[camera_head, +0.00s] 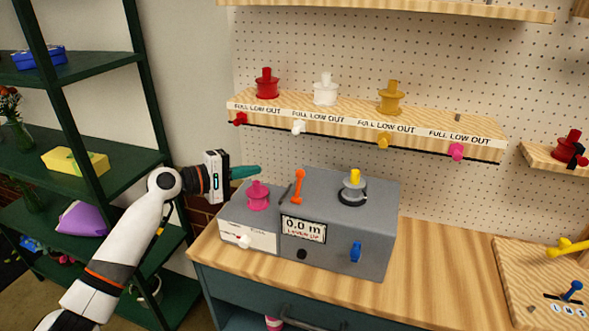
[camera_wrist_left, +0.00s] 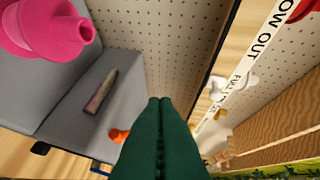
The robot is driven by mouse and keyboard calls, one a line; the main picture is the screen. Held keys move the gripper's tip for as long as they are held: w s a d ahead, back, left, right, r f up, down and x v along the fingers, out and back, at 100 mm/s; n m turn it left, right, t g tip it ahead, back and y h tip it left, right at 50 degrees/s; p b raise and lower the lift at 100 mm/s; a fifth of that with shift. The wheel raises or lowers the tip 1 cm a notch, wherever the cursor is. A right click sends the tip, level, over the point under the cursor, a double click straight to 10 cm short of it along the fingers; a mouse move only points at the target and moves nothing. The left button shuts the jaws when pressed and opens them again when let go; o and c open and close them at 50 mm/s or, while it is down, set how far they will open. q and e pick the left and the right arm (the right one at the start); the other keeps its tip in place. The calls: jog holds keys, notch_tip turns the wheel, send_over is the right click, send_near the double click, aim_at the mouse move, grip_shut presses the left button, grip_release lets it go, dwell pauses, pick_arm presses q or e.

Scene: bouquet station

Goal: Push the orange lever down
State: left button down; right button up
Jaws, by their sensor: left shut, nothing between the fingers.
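The orange lever (camera_head: 297,187) stands upright on top of the grey machine (camera_head: 345,238), near its left part. The machine's display (camera_head: 303,228) reads 0.0 m, with LEVER UP below it. My left gripper (camera_head: 257,170) has green fingers, shut and empty. In the head view it is up and to the left of the lever, apart from it. In the left wrist view the shut fingers (camera_wrist_left: 160,102) point away from the camera. My right gripper is not in view.
A pink spool (camera_head: 258,196) and a dark slanted bar (camera_head: 285,194) sit left of the lever. A grey spool with a yellow top (camera_head: 353,188) sits to its right. A wooden shelf (camera_head: 365,122) with several spools hangs behind. Green shelving (camera_head: 85,150) stands left.

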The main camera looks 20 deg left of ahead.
aim_at(299, 183)
pick_arm(q)
jog(key=w+d+p, duration=0.1)
jog(key=d+p, duration=0.1)
jog(key=w+d+p, duration=0.1)
jog(key=d+p, duration=0.1)
jog(key=d, duration=0.1)
jog(key=w+d+p, duration=0.2)
jog(key=d, duration=0.1)
jog(key=shift+w+d+f+p, duration=0.1)
jog(key=shift+f+p, duration=0.2)
jog(key=shift+f, duration=0.1)
jog(key=shift+d, duration=0.1)
jog(key=shift+f, duration=0.1)
